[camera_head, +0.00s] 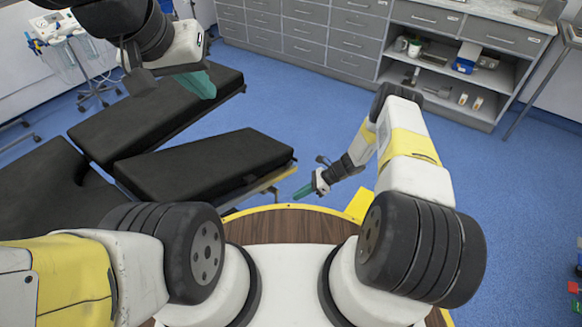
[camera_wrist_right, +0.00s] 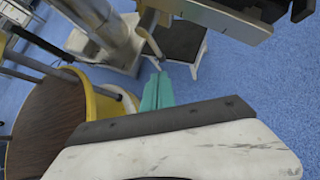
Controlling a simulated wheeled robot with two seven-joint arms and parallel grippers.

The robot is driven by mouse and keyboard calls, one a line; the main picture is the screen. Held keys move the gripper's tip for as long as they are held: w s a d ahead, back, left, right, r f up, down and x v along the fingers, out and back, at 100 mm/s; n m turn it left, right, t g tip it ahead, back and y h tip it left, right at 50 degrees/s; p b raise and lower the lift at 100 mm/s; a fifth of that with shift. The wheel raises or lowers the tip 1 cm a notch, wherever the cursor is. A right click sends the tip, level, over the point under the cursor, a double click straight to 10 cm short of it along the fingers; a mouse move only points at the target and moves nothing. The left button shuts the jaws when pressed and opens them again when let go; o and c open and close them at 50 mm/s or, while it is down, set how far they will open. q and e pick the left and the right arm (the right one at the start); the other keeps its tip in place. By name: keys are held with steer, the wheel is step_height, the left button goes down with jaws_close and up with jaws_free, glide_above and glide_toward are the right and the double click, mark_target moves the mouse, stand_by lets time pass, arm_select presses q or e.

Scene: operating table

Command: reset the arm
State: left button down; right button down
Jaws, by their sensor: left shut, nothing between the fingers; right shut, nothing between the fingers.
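My left gripper (camera_head: 201,85) shows at the upper left of the head view, above the black operating table (camera_head: 205,163). Its green fingers are together and empty. My right gripper (camera_head: 303,191) hangs low near the middle of the head view, just right of the table's end and beyond my round wooden-topped base. Its green fingers are shut with nothing between them. They also show in the right wrist view (camera_wrist_right: 157,92), pointing away from the camera over the blue floor.
Grey drawer cabinets (camera_head: 330,38) line the back wall, with open shelves (camera_head: 455,75) at the right. A wheeled medical stand (camera_head: 65,40) is at the upper left. The blue floor (camera_head: 310,110) between table and cabinets is clear. A dark-topped step (camera_wrist_right: 172,42) shows in the wrist view.

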steer(key=v, duration=0.8)
steer(key=shift+d+r, duration=0.2)
steer(key=w+d+r+n+h, duration=0.1)
steer(key=w+r+n, duration=0.15)
steer(key=r, duration=0.75)
steer(key=w+d+r+n+h, duration=0.1)
steer(key=r+n, duration=0.2)
steer(key=r, duration=0.8)
steer(key=s+r+n+t+h, duration=0.1)
steer(key=s+r+n, duration=0.1)
steer(key=r, duration=0.7)
steer(key=s+r+n+t+h, duration=0.1)
steer(key=s+r+n+h, duration=0.15)
steer(key=r, duration=0.55)
steer(key=s+r+n+t, duration=0.2)
steer(key=s+r+n, duration=0.2)
steer(key=s+r, duration=0.6)
steer(key=s+r+n+t+h, duration=0.1)
steer(key=s+r+n, duration=0.2)
steer(key=s, duration=0.3)
steer(key=s+d+r+n+t+h, duration=0.1)
steer(key=s+r+n+t, duration=0.1)
steer(key=s+r, duration=0.3)
steer(key=shift+s+d+n, duration=0.25)
steer(key=shift+s+n, duration=0.25)
steer(key=shift+s, duration=0.55)
steer(key=shift+a+h, duration=0.1)
steer(key=shift+h, duration=0.15)
